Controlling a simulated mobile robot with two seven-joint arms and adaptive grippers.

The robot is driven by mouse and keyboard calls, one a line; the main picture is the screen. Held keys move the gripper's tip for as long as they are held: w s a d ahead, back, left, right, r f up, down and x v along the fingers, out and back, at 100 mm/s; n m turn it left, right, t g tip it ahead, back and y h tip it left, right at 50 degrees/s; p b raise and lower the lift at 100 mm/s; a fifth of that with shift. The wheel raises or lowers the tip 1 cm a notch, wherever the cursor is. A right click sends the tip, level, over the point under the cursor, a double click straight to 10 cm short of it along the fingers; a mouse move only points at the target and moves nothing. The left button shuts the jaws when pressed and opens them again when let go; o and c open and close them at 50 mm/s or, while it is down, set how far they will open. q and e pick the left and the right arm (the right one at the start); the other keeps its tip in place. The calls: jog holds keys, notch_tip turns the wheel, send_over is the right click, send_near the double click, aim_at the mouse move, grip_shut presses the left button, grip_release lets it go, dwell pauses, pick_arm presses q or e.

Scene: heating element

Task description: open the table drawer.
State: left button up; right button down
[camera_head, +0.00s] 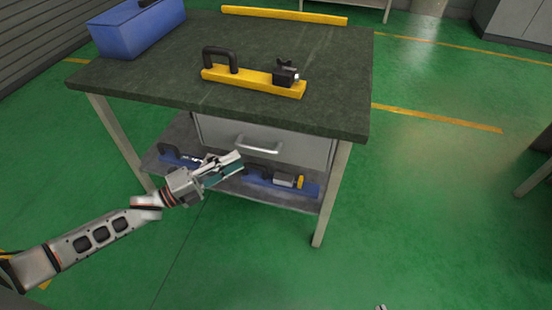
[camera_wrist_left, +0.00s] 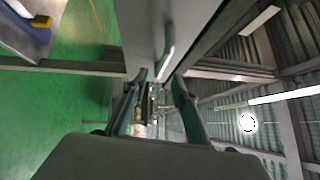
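The table drawer (camera_head: 304,147) is a light grey front under the dark tabletop, flush and closed as far as I can see. Its pale bar handle (camera_head: 259,148) is on the front; the handle (camera_wrist_left: 168,42) also shows in the left wrist view, ahead of the fingers. My left gripper (camera_head: 239,163) is in front of the drawer, slightly below and left of the handle. In the left wrist view its two fingers (camera_wrist_left: 160,78) are apart with nothing held between them. A small grey tip at the head view's bottom edge may be my right gripper (camera_head: 381,307); its fingers cannot be made out.
The table (camera_head: 150,72) bears a blue bin (camera_head: 140,28) and a yellow part with a black handle (camera_head: 254,82). Its lower shelf (camera_head: 253,193) holds blue handled parts (camera_head: 310,188). A front leg (camera_head: 331,200) stands right of the drawer. The green floor in front is clear.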

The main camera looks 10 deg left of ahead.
aim_at(256, 149)
pick_arm(q)
jog(key=shift+m+h, duration=0.3)
jog(key=shift+m, duration=0.3)
jog(key=x, duration=0.8)
jog(key=shift+w+a, duration=0.1)
jog(key=shift+w, duration=0.1)
grip_shut()
